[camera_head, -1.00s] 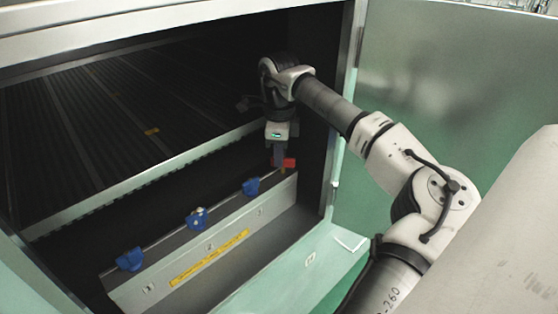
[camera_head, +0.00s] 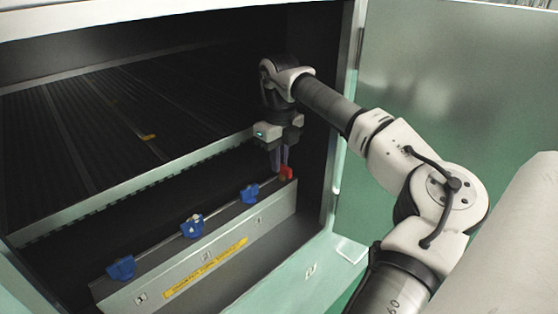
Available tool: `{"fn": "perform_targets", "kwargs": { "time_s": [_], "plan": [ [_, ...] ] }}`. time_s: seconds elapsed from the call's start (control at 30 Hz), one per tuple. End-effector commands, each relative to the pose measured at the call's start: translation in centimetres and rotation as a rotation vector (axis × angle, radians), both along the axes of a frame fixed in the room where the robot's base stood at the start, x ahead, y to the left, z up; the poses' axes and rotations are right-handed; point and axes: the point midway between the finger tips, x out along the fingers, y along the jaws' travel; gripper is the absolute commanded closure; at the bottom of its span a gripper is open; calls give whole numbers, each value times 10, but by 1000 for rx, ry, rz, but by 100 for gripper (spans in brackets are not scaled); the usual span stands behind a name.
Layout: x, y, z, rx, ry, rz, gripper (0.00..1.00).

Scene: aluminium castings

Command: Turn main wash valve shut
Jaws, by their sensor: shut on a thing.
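A red valve handle (camera_head: 287,173) sits at the far right end of the row on the metal manifold (camera_head: 272,208), inside the dark cabinet. I take it to be the main wash valve; no label on it is readable. My gripper (camera_head: 279,172) points down at the red handle, with its fingers shut on it. The fingers hide part of the handle, so its exact angle is hard to tell.
Blue handles stand along the same manifold, at right (camera_head: 250,193), middle (camera_head: 191,226) and left (camera_head: 121,268). A yellow label strip (camera_head: 206,266) is on its front. The cabinet's right frame (camera_head: 343,130) stands close beside my arm.

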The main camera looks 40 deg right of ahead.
Motion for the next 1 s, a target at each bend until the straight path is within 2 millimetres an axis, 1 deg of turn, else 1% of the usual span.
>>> {"fn": "perform_targets", "kwargs": {
  "time_s": [0.53, 0.57, 0.7, 1.0],
  "plan": [
    [-1, -1, 0, -1, 1, -26, 100],
    [-1, -1, 0, 0, 1, -26, 86],
    [0, -1, 0, 0, 1, -25, 68],
    [0, 0, 1, 0, 0, -23, 67]
  ]
}}
